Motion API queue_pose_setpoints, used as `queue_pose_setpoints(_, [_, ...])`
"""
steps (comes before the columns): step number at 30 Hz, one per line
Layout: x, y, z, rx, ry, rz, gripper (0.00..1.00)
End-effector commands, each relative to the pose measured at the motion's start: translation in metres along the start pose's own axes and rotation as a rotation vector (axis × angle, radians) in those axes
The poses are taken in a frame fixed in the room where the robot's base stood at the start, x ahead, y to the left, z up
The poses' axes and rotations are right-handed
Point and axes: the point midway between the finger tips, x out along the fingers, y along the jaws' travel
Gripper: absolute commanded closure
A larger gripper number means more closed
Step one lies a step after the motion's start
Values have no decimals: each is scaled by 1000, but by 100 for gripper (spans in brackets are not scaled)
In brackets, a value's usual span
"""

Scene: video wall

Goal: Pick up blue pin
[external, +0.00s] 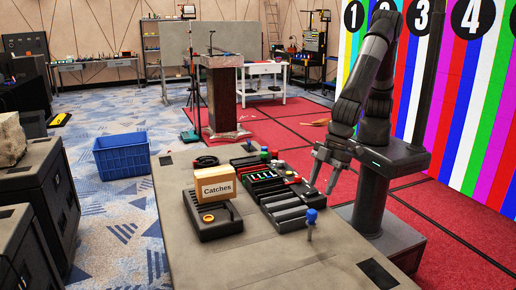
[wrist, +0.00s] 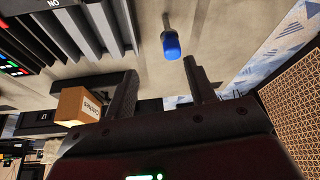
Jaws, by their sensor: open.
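The blue pin (external: 311,217) stands upright on the table (external: 268,262), near its right side. It has a blue top and a thin pale shaft. In the wrist view the blue pin (wrist: 172,47) shows beyond the fingertips, roughly between their lines. My gripper (external: 321,186) is above the table's right side, a little above and behind the pin in the external view. In the wrist view my gripper (wrist: 164,76) has its two fingers apart with nothing between them.
Black slotted trays (external: 272,188) with coloured parts lie left of the pin. A box labelled "Catches" (external: 216,185) sits on another black tray (external: 216,224). A blue crate (external: 122,156) is on the floor. The table front around the pin is clear.

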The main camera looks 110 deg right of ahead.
Motion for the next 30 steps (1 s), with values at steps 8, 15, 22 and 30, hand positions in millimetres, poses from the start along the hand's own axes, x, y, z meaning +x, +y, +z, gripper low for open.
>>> queue_pose_setpoints(8, [32,-20,5,-20,1,4,50])
queue_pose_setpoints(15, [66,-19,4,-20,1,4,50])
queue_pose_setpoints(22, [81,-19,3,-19,2,2,50])
queue_pose_setpoints(30, [116,-17,-1,-19,2,2,50])
